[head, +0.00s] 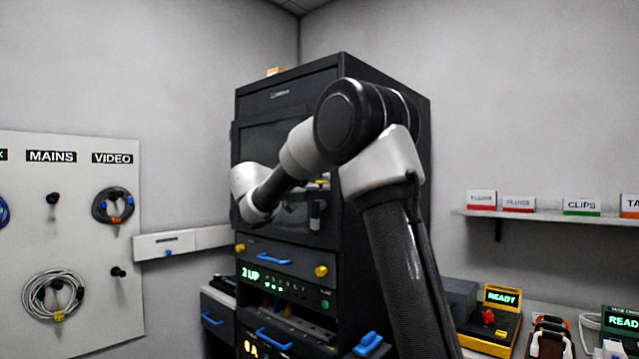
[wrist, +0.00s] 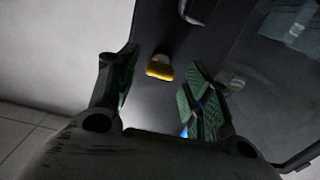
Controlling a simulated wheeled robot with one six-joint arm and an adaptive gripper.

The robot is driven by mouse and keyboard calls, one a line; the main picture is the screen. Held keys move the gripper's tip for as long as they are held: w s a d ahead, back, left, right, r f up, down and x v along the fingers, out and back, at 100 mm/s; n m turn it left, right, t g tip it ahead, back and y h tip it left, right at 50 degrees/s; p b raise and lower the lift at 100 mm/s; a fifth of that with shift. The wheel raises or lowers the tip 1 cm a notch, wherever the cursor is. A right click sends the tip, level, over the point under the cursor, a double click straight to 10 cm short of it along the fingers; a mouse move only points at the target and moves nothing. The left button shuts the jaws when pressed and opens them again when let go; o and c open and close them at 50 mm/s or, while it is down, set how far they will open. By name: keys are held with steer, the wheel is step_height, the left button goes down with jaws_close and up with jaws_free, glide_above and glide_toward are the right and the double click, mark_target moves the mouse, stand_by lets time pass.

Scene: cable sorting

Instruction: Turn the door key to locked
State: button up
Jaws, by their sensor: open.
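The tall black rack cabinet (head: 385,90) stands in the corner, and its dark-windowed door faces me behind my arm. In the wrist view, a rounded yellow piece (wrist: 160,68) on a dark panel (wrist: 150,32) shows beyond and between the fingers of my gripper (wrist: 160,62). It may be the key's head, but I cannot tell for sure. The gripper is open, with a finger on either side of the yellow piece and no visible contact. In the head view my wrist is in front of the door's left part, and I cannot make out the fingers there.
Below the door, a drawer with a blue handle (head: 270,257) has a yellow knob on each side. A pegboard with coiled cables (head: 52,295) stands left. A shelf (head: 540,214) with labelled boxes and a bench with devices showing READY (head: 502,298) are at right.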

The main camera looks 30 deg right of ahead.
steer(key=shift+x, duration=1.2)
steer(key=shift+c, duration=0.4)
steer(key=c, duration=1)
steer(key=shift+o, duration=0.2)
